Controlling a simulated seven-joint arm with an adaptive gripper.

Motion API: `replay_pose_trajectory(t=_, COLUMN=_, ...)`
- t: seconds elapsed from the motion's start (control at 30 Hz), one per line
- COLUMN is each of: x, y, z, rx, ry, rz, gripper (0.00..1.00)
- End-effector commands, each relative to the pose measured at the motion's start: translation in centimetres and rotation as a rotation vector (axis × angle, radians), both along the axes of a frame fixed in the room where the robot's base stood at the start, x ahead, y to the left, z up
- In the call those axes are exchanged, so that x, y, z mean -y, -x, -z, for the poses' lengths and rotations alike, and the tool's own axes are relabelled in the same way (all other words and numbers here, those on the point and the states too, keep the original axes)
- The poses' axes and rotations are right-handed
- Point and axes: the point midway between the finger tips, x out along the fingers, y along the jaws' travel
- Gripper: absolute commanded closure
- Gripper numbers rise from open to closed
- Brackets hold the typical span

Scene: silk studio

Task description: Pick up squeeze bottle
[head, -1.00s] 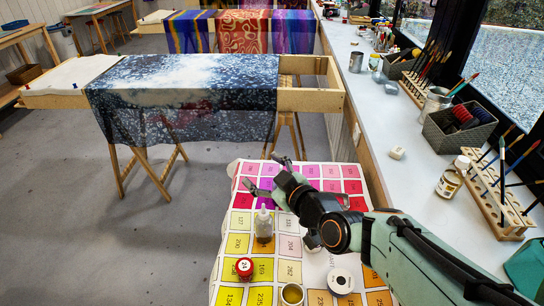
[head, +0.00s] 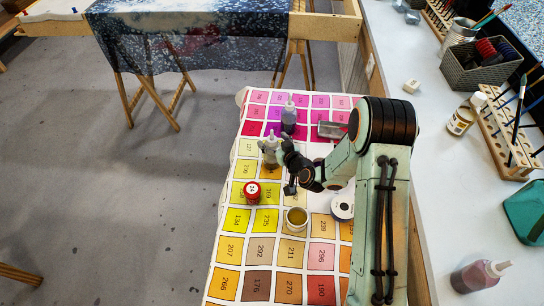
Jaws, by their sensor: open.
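A clear squeeze bottle (head: 270,151) with amber liquid stands upright on the colour-chart cloth (head: 232,250). My gripper (head: 277,163) is open, low over the cloth and close at the bottle's right side. Its dark fingers overlap the bottle's edge in the picture, and I cannot tell whether they touch it. A second squeeze bottle (head: 289,117) with dark liquid stands just behind. A third squeeze bottle (head: 480,274) with reddish liquid is at the lower right, on the white counter.
A red-lidded jar (head: 252,192), an open cup of amber liquid (head: 296,220) and a white roll (head: 342,207) are near the gripper. A grey metal tray (head: 329,130) lies behind my arm. The counter (head: 437,190) holds brush racks and a basket (head: 484,72). The cloth's front is clear.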

Motion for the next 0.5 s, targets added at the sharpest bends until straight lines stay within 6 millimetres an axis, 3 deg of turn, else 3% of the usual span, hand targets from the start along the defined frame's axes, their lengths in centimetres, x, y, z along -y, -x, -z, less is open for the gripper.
replay_pose_trajectory(t=0.37, x=-0.54, y=-0.81, z=0.38, rx=-0.001, ry=-0.001, rz=-0.001, gripper=0.39)
replay_pose_trajectory(t=0.5, x=-0.53, y=-0.81, z=0.38, rx=0.000, ry=-0.001, rz=0.000, gripper=0.82)
